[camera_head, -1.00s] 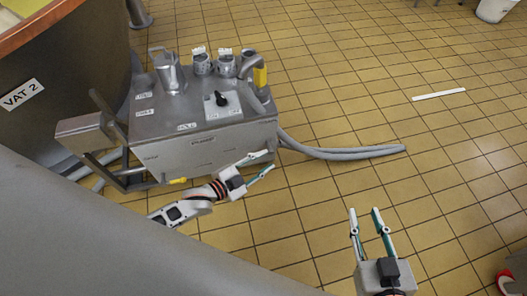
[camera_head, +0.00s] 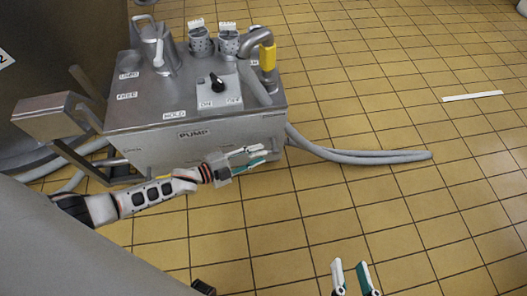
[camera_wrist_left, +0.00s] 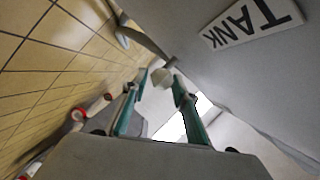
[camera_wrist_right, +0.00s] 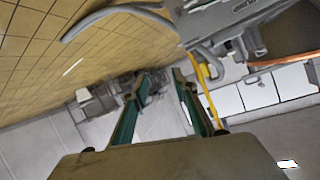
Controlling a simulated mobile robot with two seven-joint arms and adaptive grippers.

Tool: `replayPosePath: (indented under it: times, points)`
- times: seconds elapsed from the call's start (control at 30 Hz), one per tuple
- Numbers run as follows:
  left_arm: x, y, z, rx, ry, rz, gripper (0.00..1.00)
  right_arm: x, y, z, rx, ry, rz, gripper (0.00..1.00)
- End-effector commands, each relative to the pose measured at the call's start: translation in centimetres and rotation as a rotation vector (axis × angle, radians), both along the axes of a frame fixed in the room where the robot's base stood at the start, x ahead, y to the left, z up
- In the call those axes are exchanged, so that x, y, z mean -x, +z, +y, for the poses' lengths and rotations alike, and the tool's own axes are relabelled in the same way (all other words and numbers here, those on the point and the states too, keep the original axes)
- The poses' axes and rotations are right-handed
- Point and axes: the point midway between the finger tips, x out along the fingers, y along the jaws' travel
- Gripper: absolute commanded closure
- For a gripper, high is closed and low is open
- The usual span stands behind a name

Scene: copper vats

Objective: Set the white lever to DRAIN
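A grey metal pump unit (camera_head: 235,133) stands on the floor at the left of the head view. A pale lever (camera_head: 159,52) rises by the metal pot on its top left; I cannot tell if it is the white lever. White tabs (camera_head: 196,23) top two round fittings at the back. Small plates lie on top; one seems to read HOLD (camera_head: 174,115), and no DRAIN is legible. My left gripper (camera_head: 262,155) is open and empty before the unit's front face, below its top. My right gripper (camera_head: 352,268) is open and empty at the bottom edge, over the floor.
A black ON/OFF knob (camera_head: 217,84) sits on the unit's top. A pipe with a yellow band (camera_head: 268,57) bends at its right corner. Grey hoses (camera_head: 365,154) lie on the floor to the right. A TANK sign (camera_wrist_left: 252,22) shows in the left wrist view. Tiled floor at right is mostly clear.

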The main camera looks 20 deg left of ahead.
Motion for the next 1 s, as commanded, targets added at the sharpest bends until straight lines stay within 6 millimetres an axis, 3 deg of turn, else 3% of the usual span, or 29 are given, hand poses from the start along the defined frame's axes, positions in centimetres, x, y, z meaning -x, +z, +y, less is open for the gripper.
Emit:
replayPosePath:
  times: [0.23, 0.53, 0.57, 0.67, 1.0]
  points:
    - [-1.8, -0.8, -1.5, 0.000, 0.001, 0.003, 0.72, 0.4, -0.4, 0.9, -0.071, -0.020, 0.023, 0.72]
    - [-2.2, -0.6, -1.7, 0.001, 0.001, 0.001, 0.72, 0.4, -0.3, 1.0, -0.080, -0.022, 0.022, 0.72]
    - [-2.2, -0.6, -1.7, 0.001, 0.001, 0.001, 0.74, 0.4, -0.3, 1.0, -0.080, -0.022, 0.022, 0.72]
    - [-2.2, -0.6, -1.7, 0.001, 0.001, 0.001, 1.00, 0.4, -0.3, 1.0, -0.079, -0.022, 0.022, 0.72]
    - [-2.1, -0.7, -1.5, -0.002, 0.003, 0.003, 1.00, 0.4, -0.2, 1.0, -0.078, -0.021, 0.019, 0.72]
